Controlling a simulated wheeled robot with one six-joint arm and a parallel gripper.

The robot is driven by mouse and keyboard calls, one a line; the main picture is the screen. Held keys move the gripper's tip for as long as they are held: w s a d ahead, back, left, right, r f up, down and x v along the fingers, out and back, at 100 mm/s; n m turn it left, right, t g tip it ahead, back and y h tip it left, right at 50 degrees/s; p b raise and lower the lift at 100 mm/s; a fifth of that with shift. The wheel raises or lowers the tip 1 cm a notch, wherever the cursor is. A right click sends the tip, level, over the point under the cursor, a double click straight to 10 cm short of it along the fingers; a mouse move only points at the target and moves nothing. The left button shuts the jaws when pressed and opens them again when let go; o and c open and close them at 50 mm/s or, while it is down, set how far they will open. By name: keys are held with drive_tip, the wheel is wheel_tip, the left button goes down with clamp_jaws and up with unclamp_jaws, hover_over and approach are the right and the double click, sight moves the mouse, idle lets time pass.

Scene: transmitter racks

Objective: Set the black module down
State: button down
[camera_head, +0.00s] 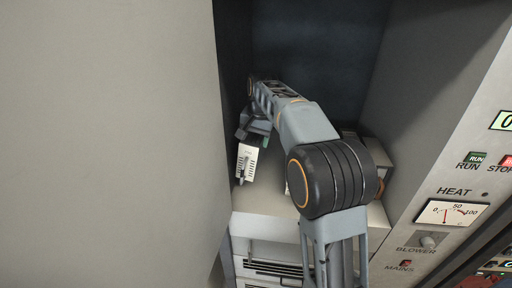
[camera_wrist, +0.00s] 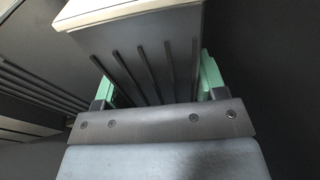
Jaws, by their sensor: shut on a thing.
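The black module (camera_wrist: 140,55) fills the upper middle of the wrist view, a dark ribbed body with a pale edge along its top. My gripper (camera_wrist: 157,84) is shut on it, with a green finger on each side. In the head view, my gripper (camera_head: 258,138) is inside the open rack bay at the left, and the module's pale slotted face (camera_head: 247,163) hangs below it, tilted, close to the left wall. I cannot tell whether the module's underside touches the shelf (camera_head: 262,201).
Boxy units (camera_head: 376,153) stand on the shelf at right, partly hidden by my arm. A large plain grey panel (camera_head: 105,140) fills the left. A control panel with a meter (camera_head: 452,212) is at right. Another dark ribbed object (camera_wrist: 35,88) is left in the wrist view.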

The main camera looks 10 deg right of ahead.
drive_tip(key=shift+f+p, duration=0.3)
drive_tip(key=shift+f, duration=1.45)
drive_tip(key=shift+c, duration=0.9)
unclamp_jaws()
drive_tip(key=shift+f, duration=0.15)
drive_tip(key=shift+f+b, duration=0.15)
drive_tip(key=shift+b, duration=0.35)
drive_tip(key=r, duration=0.4)
drive_tip(key=s+r, duration=0.1)
drive_tip(key=r, duration=0.4)
drive_tip(key=s+r, duration=0.1)
drive_tip(key=r, duration=0.3)
drive_tip(key=shift+d+r, duration=0.25)
drive_tip(key=shift+d, duration=0.15)
drive_tip(key=shift+s+r, duration=0.2)
drive_tip(key=shift+s, duration=0.35)
drive_tip(key=s+f+n+t, duration=0.1)
drive_tip(key=s+f+n, duration=0.2)
drive_tip(key=s+f, duration=0.5)
drive_tip(key=s+f+n+t, duration=0.1)
drive_tip(key=s+f+n, duration=0.2)
drive_tip(key=s+f, duration=0.5)
drive_tip(key=s, duration=0.7)
drive_tip(key=shift+s+d+t+h, duration=0.2)
drive_tip(key=shift+s+t+h, duration=0.15)
drive_tip(key=shift+t+h, duration=0.05)
